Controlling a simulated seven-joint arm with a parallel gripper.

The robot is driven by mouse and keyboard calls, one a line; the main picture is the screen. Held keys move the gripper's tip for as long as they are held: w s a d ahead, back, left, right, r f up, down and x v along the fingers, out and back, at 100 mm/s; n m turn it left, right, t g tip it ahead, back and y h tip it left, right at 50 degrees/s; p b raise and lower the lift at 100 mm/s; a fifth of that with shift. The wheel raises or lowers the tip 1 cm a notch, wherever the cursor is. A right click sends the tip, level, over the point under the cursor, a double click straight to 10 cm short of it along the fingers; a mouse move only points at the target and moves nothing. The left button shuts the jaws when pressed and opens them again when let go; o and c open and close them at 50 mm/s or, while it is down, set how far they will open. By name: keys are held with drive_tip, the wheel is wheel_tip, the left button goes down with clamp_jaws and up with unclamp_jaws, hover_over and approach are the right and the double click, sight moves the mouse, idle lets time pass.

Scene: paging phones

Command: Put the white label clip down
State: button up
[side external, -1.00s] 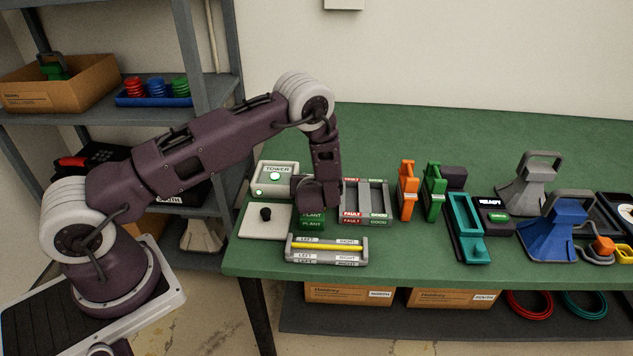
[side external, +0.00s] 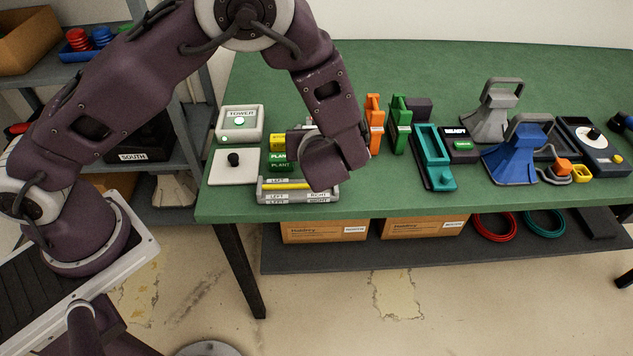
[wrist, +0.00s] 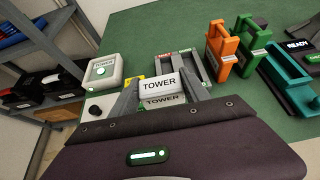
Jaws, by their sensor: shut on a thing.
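The white label clip (wrist: 160,84), marked TOWER in black, is held between the two grey fingers of my gripper (wrist: 164,90) in the wrist view. In the side external view my gripper (side external: 322,165) hangs over the front left of the green table, near the LEFT/RIGHT rack. The arm hides most of the fingers and the clip there. I cannot tell whether the clip touches anything below it.
A white TOWER box (side external: 240,122) and a pale plate with a black knob (side external: 234,160) stand left. A green PLANT block (side external: 278,158) is beside my gripper; the LEFT/RIGHT rack (side external: 270,197) lies in front. Orange (side external: 375,125) and green (side external: 399,130) holders stand right.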

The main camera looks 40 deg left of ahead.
drive_tip(key=d+f, duration=0.1)
drive_tip(key=f, duration=0.2)
drive_tip(key=s+f, duration=0.1)
drive_tip(key=f, duration=0.2)
drive_tip(key=s+d+f, duration=0.1)
drive_tip(key=f, duration=0.3)
drive_tip(key=shift+s+d, duration=0.15)
drive_tip(key=shift+d, duration=0.15)
drive_tip(key=shift+f, duration=0.1)
drive_tip(key=o, duration=1.3)
